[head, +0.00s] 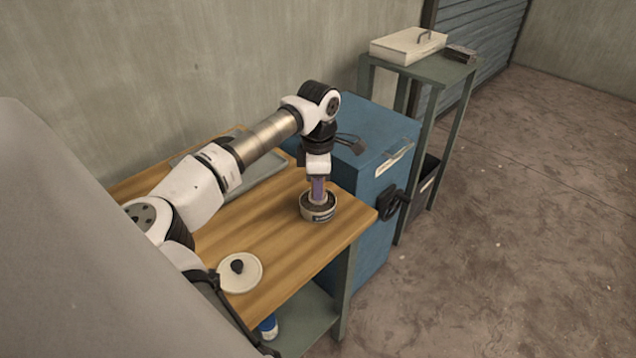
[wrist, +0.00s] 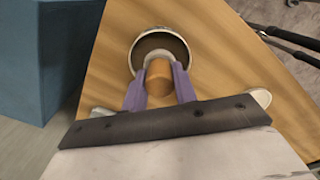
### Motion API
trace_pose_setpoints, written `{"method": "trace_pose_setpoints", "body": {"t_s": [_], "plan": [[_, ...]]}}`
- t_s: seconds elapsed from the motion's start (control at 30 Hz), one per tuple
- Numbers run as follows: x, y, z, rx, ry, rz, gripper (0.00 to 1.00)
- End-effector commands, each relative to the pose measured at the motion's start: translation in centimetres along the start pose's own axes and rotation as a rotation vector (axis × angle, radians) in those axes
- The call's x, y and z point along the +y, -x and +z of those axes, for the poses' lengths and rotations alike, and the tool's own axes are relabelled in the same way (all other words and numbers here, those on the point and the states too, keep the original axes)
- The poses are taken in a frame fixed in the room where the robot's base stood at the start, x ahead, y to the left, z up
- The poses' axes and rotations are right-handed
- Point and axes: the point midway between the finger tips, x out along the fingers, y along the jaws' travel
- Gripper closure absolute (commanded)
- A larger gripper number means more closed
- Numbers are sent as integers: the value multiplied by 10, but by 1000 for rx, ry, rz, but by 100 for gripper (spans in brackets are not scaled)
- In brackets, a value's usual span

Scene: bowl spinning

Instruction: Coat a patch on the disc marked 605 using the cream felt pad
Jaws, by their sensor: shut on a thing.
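My gripper (head: 318,194) points down over the bench and is shut on an upright wooden-coloured handle (wrist: 158,80), held between its purple fingers in the wrist view. The handle's lower end is over or inside a round open tin (head: 318,210) with a pale rim and dark inside, which also shows in the wrist view (wrist: 136,52). The pad face under the handle is hidden, so I cannot tell its colour or whether it touches the tin's contents. No disc with a readable 605 shows in either view.
The tin stands near the right end of the wooden bench (head: 265,238). A cream round lid (head: 252,281) with a black knob lies at the front. A grey tray (head: 262,180) lies behind my arm. A blue cabinet (head: 375,150) stands beyond the bench's right end.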

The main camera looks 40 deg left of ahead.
Motion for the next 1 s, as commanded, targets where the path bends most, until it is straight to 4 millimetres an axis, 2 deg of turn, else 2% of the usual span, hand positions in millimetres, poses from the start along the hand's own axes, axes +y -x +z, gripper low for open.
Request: {"method": "trace_pose_setpoints", "body": {"t_s": [1.0], "plan": [[0, -8, 0, 0, 0, 0, 90]]}}
